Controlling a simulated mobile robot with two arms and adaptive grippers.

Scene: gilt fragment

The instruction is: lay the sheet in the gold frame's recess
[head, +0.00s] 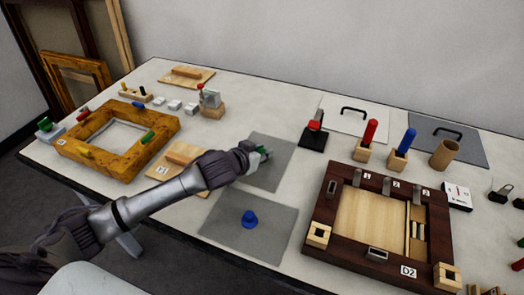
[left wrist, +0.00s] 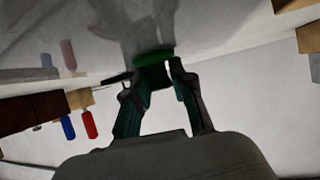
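The gold frame (head: 162,128) lies at the left of the table, its pale recess (head: 115,137) bare; a red piece (head: 83,115) and a green piece (head: 148,137) sit on its sides. A grey sheet (head: 270,178) lies at mid-table, right of the frame. My left gripper (head: 265,153) is over this sheet. In the left wrist view its fingers close around a green knob (left wrist: 153,72) against the sheet's glossy face; a thin gap shows by one finger. I cannot tell whether the sheet touches the table. A second grey sheet (head: 235,238) has a blue knob (head: 249,218). My right gripper is out of view.
A wooden block on a board (head: 170,178) lies under my left forearm, between frame and sheet. Small grey blocks (head: 174,104) lie behind the gold frame.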

